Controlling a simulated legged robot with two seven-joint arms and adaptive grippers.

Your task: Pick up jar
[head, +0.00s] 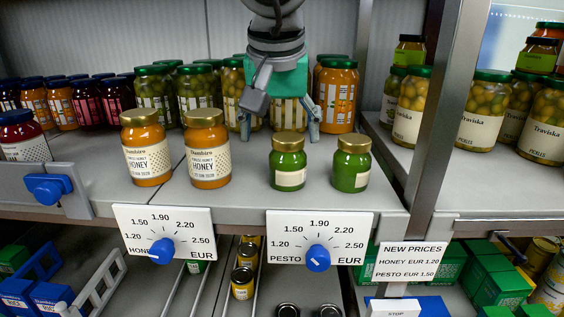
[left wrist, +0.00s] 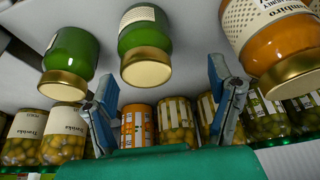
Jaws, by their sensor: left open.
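Two green pesto jars with gold lids stand on the shelf front: the left one (head: 288,168) and the right one (head: 350,171). Two orange honey jars, (head: 147,160) and (head: 208,158), stand to their left. My left gripper (head: 279,132) is open and empty, pointing down just behind the left pesto jar, one finger toward each side. In the left wrist view, which looks upside down, that pesto jar (left wrist: 142,35) shows beyond the gap between the fingers (left wrist: 163,105). The other pesto jar (left wrist: 70,58) and a honey jar (left wrist: 265,38) flank it. No contact is visible.
Several pickle jars (head: 154,92) and orange jars (head: 338,92) stand close behind my gripper. A metal post (head: 428,130) rises at right. Dial signs (head: 163,236) and (head: 319,240) hang on the shelf's front edge. A price card (head: 411,262) sits lower right.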

